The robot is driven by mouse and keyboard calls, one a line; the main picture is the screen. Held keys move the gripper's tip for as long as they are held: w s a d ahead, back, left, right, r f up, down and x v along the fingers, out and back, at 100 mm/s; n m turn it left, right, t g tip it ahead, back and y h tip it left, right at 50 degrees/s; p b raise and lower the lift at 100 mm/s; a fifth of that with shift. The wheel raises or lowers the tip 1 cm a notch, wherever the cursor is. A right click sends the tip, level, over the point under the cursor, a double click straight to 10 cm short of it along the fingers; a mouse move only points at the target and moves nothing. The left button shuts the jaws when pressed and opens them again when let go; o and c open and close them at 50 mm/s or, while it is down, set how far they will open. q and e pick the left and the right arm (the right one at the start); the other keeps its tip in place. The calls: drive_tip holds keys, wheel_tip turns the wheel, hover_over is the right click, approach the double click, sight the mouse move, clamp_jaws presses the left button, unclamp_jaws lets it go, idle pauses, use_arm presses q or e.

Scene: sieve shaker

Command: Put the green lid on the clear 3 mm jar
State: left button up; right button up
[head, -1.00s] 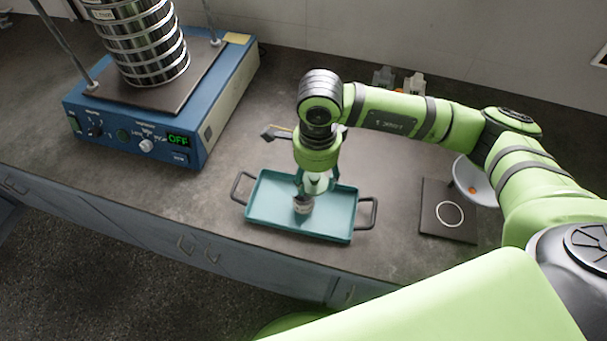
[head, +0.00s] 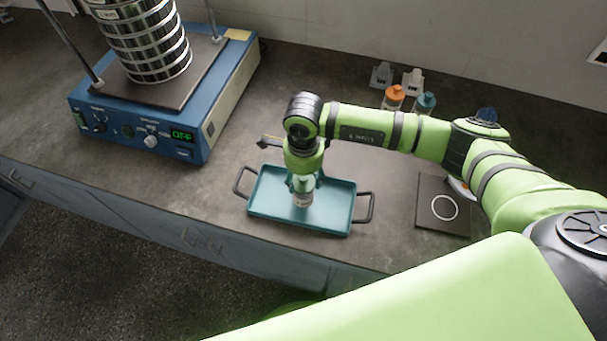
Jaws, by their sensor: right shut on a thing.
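The clear jar (head: 303,200) stands upright on the teal tray (head: 335,217), near its middle. It is small, with a pale label that I cannot read. My right gripper (head: 302,184) points down directly over the jar, its fingers around the jar's top. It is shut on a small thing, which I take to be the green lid. The fingers hide most of it, and I cannot tell whether lid and jar touch. My left gripper is not in view.
The blue sieve shaker (head: 190,145) with its sieve stack stands at left, its display reading OFF. Orange-capped (head: 393,96) and teal-capped (head: 426,102) bottles stand behind my right arm. A dark plate with a white ring (head: 432,222) lies right of the tray. Bare counter lies between shaker and tray.

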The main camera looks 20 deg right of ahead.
drive_tip(key=shift+f+b, duration=0.5)
drive_tip(key=o, duration=0.9)
drive_tip(key=shift+o, duration=0.2)
drive_tip(key=shift+r, duration=0.1)
drive_tip(key=shift+r+p, duration=0.2)
drive_tip(key=shift+p, duration=0.15)
drive_tip(key=shift+r+p, duration=0.4)
drive_tip(key=shift+p, duration=0.1)
wheel_tip(320, 180, up, 12)
drive_tip(key=b, duration=0.5)
drive_tip(key=shift+f, duration=0.1)
